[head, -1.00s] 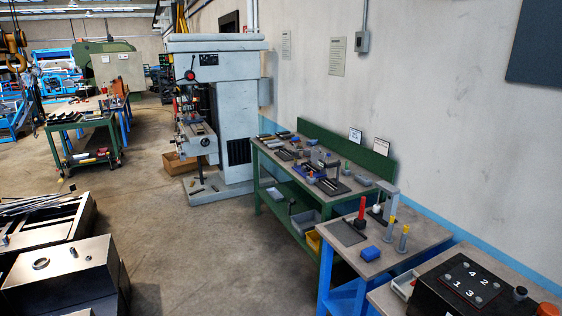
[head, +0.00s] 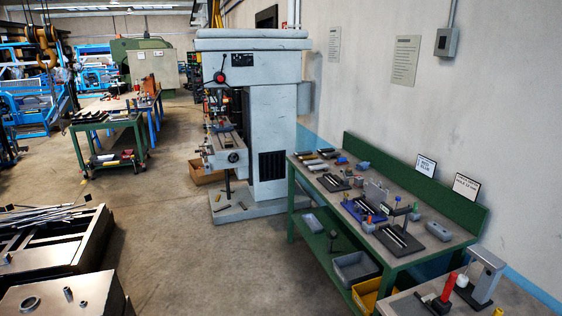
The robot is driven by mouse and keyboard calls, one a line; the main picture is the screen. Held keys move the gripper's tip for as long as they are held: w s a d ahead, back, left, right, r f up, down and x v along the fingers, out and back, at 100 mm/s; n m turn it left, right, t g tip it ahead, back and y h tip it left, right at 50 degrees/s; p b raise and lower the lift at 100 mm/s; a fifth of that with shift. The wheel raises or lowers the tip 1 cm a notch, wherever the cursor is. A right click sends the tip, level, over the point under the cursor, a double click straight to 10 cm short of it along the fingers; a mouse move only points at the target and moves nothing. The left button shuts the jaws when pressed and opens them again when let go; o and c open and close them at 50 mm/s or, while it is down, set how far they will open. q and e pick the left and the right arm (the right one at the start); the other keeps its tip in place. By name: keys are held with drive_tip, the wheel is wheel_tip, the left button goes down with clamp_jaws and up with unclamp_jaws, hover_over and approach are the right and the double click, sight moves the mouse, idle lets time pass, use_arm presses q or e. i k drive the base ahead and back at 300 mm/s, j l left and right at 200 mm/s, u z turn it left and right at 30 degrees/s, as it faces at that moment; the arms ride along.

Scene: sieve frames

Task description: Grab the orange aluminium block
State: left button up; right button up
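I cannot make out an orange aluminium block for certain. Another small red part (head: 368,219) stands among the dark fixtures in the middle of that bench. Neither of my grippers shows in the head view.
A grey milling machine (head: 275,110) stands beyond the bench against the wall. A nearer table (head: 400,304) with a red part (head: 449,287) is at the lower right. Dark metal frames (head: 60,245) are at the left. The concrete floor (head: 225,265) between is clear.

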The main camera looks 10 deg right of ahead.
sight(358, 184)
drive_tip(key=i+j+z, duration=0.1)
drive_tip(key=i+z, duration=0.25)
drive_tip(key=i+j+z, duration=0.2)
drive_tip(key=i+z, duration=0.15)
drive_tip(key=i, duration=0.15)
drive_tip(key=i+j+z, duration=0.35)
